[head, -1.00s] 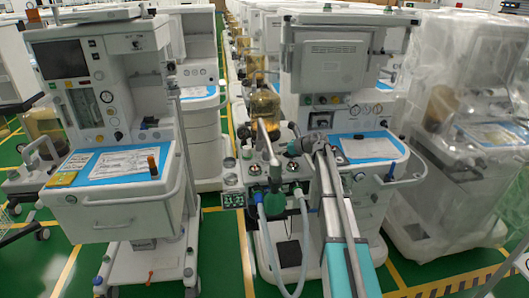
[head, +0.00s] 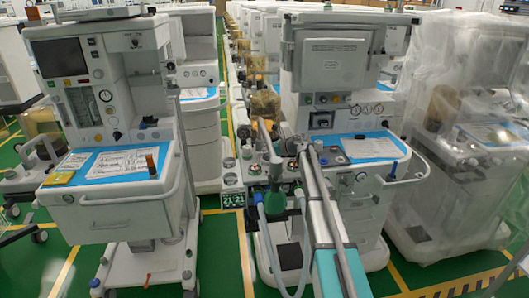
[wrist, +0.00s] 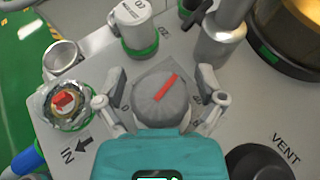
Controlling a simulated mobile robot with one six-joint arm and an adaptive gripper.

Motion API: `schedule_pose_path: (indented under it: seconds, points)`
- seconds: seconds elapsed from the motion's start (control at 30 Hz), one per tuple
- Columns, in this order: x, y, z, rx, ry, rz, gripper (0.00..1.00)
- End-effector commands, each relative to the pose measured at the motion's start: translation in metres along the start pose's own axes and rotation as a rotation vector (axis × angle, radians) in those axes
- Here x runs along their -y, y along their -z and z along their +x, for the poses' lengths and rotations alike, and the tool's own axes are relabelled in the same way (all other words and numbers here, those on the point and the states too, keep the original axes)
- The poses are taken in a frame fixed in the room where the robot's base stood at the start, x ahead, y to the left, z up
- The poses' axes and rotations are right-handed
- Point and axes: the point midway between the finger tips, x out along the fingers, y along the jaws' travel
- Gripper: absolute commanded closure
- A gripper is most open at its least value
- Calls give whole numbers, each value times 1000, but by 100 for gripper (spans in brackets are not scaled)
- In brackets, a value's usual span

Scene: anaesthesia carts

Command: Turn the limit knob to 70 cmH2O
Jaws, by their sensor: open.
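The limit knob (wrist: 160,100) is grey and round with a red pointer line. In the wrist view the line slants from the knob's middle to the upper right. My gripper (wrist: 160,82) is open, one finger on each side of the knob. I see gaps beside the knob, and I cannot tell whether either finger touches it.
A metal port with a green ring (wrist: 138,30) stands above the knob, and a metal tube (wrist: 226,40) at upper right. A red-centred valve (wrist: 66,102) is at left. A black port (wrist: 258,162) marked VENT is at lower right. Another cart (head: 100,110) stands left.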

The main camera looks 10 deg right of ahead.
Motion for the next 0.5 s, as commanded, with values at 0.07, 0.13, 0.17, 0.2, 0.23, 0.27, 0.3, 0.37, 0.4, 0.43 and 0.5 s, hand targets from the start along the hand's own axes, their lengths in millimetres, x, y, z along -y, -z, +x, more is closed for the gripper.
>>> schedule_pose_path:
  seconds: [0.07, 0.13, 0.17, 0.2, 0.23, 0.27, 0.3, 0.37, 0.4, 0.43, 0.5]
  points:
    - [0, 0, 0, 0, 0, 0, 12]
    - [0, 0, 0, 0, 0, 0, 18]
    - [0, 0, 0, 0, 0, 0, 23]
    - [0, 0, 0, 0, 0, 0, 31]
    - [0, 0, 0, 0, 0, 0, 36]
    - [0, 0, 0, 0, 0, 0, 42]
    - [0, 0, 0, 0, 0, 0, 49]
    - [0, 0, 0, 0, 0, 0, 60]
    - [0, 0, 0, 0, 0, 0, 68]
    - [0, 0, 0, 0, 0, 0, 73]
    - [0, 0, 0, 0, 0, 0, 85]
